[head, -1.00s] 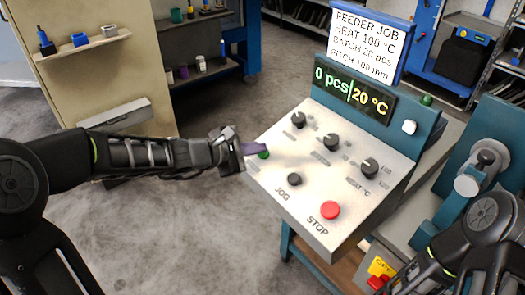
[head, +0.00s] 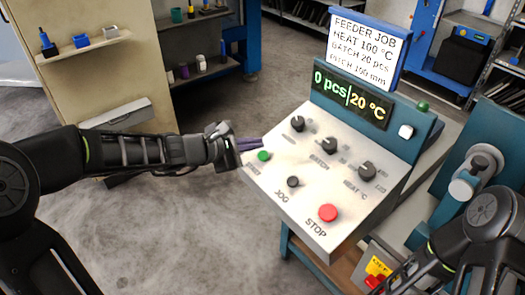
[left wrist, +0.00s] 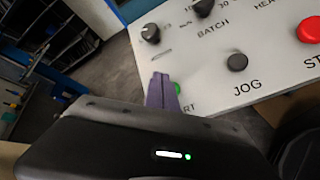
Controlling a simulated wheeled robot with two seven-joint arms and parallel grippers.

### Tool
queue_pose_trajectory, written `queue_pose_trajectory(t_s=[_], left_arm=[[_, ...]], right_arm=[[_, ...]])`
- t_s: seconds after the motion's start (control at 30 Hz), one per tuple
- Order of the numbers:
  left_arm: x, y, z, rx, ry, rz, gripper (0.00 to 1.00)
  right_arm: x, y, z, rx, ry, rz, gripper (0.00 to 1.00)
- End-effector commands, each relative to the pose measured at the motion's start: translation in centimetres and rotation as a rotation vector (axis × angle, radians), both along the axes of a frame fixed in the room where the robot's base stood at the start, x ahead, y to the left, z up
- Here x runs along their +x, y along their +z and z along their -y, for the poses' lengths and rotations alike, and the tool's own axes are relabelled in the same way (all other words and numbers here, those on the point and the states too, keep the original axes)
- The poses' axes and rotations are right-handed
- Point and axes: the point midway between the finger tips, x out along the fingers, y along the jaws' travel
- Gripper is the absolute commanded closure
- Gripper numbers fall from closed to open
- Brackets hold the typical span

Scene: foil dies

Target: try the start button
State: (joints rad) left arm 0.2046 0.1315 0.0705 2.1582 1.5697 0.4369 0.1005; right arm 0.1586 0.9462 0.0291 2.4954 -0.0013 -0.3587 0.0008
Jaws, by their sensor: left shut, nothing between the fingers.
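The green start button (head: 264,156) sits at the left edge of the sloping control panel (head: 330,215), its label partly legible. My left gripper (head: 252,144) is shut and empty, its purple fingertips just behind and above the button, seemingly apart from it. In the left wrist view the shut fingers (left wrist: 161,91) partly cover the green button (left wrist: 178,89). The display (head: 350,96) reads 0 pcs and 20 °C. My right arm shows at the lower right, but its gripper is not visible.
The panel also carries a black JOG button (head: 293,182), a red STOP button (head: 328,213) and three black knobs, one marked HEAT (head: 367,171). A job sign (head: 366,48) asks for heat 100 °C and batch 20 pcs. Open floor lies left of the panel.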

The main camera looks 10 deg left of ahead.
Motion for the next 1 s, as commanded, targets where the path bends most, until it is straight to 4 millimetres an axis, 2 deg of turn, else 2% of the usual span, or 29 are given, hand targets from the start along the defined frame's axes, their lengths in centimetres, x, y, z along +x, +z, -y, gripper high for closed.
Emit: queue_pose_trajectory(t_s=[0.03,0.1,0.3,1.0], left_arm=[[-0.1,1.0,-0.1,-0.001,0.001,0.0,1.0],[-0.3,1.7,-0.3,0.0,0.001,0.001,1.0],[-0.7,3.0,-0.6,-0.001,0.0,0.001,1.0],[-0.7,3.0,-0.6,0.0,0.001,0.001,1.0]], right_arm=[[0.0,0.9,0.0,0.0,0.0,0.0,0.64],[0.0,1.5,0.0,0.0,0.0,0.0,0.64],[0.0,2.5,0.0,0.0,0.0,0.0,0.64],[0.0,2.5,0.0,0.0,0.0,0.0,0.64]])
